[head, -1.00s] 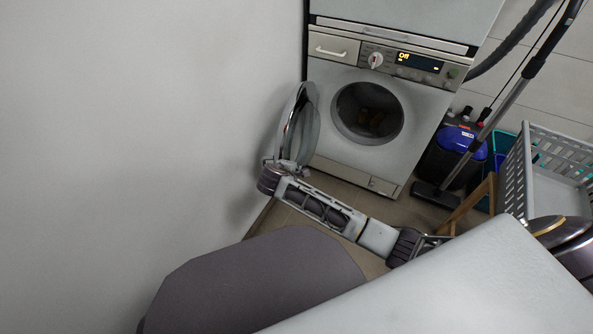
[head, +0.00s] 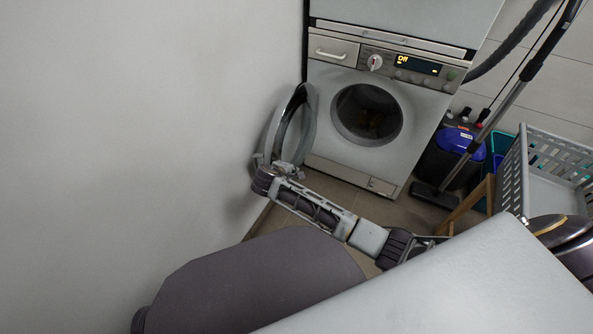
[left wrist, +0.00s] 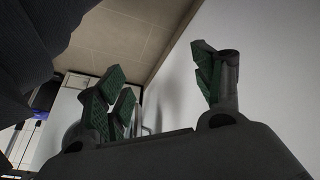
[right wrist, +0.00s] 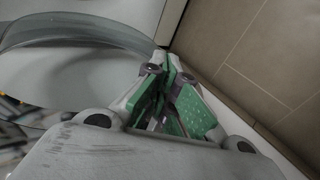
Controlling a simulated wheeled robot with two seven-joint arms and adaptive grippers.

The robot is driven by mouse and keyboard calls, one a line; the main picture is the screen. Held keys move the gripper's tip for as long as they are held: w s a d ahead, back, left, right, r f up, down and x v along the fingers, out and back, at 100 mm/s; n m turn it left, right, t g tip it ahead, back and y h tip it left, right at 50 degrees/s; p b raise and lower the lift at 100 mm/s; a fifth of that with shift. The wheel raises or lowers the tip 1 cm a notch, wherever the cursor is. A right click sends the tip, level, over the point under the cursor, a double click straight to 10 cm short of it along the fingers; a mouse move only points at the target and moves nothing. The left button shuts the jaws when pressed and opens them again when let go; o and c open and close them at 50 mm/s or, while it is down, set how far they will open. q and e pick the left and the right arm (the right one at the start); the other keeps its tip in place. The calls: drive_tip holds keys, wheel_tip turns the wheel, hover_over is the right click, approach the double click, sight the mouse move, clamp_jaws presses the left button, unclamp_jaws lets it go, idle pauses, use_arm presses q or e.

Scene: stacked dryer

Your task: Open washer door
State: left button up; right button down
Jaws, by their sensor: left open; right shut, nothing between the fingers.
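The white washer (head: 341,148) stands at the back in the head view, with its round drum opening (head: 367,114) uncovered. Its round glass door (head: 295,125) is swung wide open to the left, close to the wall. My right gripper (head: 265,165) is at the door's lower edge, between door and wall. In the right wrist view its green-padded fingers (right wrist: 175,95) are shut with nothing between them, beside the door's glass rim (right wrist: 90,35). Whether they touch it is unclear. My left gripper (left wrist: 165,90) is open and empty near the wall; it is not seen in the head view.
A pale wall (head: 200,110) fills the left. Tiled floor (head: 340,195) shows in front of the washer.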

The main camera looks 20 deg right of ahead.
use_arm(q)
drive_tip(key=shift+g+y, duration=0.3)
drive_tip(key=shift+g, duration=0.1)
drive_tip(key=shift+s+a+r+p, duration=0.1)
drive_tip(key=shift+a+r+p, duration=0.2)
drive_tip(key=shift+r, duration=0.6)
drive_tip(key=shift+w+a+r+p, duration=0.15)
drive_tip(key=shift+r+p, duration=0.3)
drive_tip(key=shift+r, duration=0.5)
drive_tip(key=shift+s+a+r+p, duration=0.2)
drive_tip(key=shift+r+p, duration=0.15)
drive_tip(key=shift+r, duration=0.55)
use_arm(e)
drive_tip(key=shift+s+d, duration=0.8)
use_arm(q)
drive_tip(key=shift+s+f, duration=0.15)
